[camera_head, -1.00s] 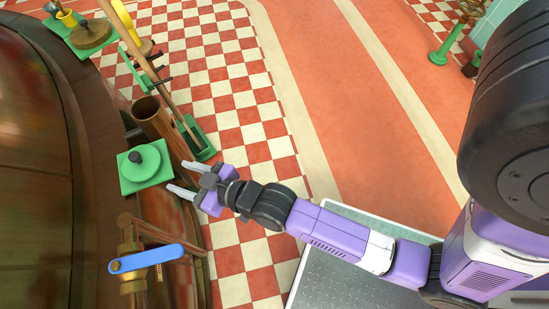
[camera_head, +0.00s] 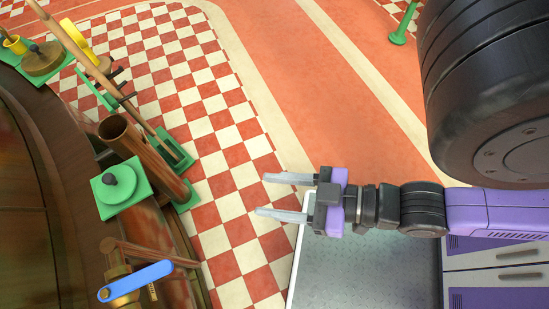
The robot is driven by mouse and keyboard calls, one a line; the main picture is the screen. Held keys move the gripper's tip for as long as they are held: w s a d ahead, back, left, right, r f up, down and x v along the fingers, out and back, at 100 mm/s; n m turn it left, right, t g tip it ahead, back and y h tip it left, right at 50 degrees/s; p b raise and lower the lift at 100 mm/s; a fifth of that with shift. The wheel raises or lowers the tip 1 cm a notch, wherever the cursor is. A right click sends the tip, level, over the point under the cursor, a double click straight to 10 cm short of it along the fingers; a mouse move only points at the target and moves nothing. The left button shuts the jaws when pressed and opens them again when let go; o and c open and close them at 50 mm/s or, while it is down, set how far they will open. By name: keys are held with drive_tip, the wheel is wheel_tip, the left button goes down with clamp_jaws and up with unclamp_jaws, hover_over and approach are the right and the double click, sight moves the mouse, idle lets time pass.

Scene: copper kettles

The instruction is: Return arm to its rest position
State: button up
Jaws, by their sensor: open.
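My gripper (camera_head: 262,195) is open and empty, with its two grey fingers pointing left. It hovers above the checkered floor, just past the left edge of my grey metal platform. My purple and black arm reaches in from the right side of the view. The gripper is well apart from the copper kettle (camera_head: 22,190) at the far left and touches nothing that I can see.
A green square plate with a round lid and dark knob (camera_head: 119,181) sits on the kettle's rim. A blue-handled valve (camera_head: 138,281) is below it. A brown tube (camera_head: 135,147) and wooden poles stand beside the kettle. The red and white floor (camera_head: 215,110) is clear.

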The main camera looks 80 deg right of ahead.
wheel_tip(320, 180, up, 9)
drive_tip(key=p, duration=0.9)
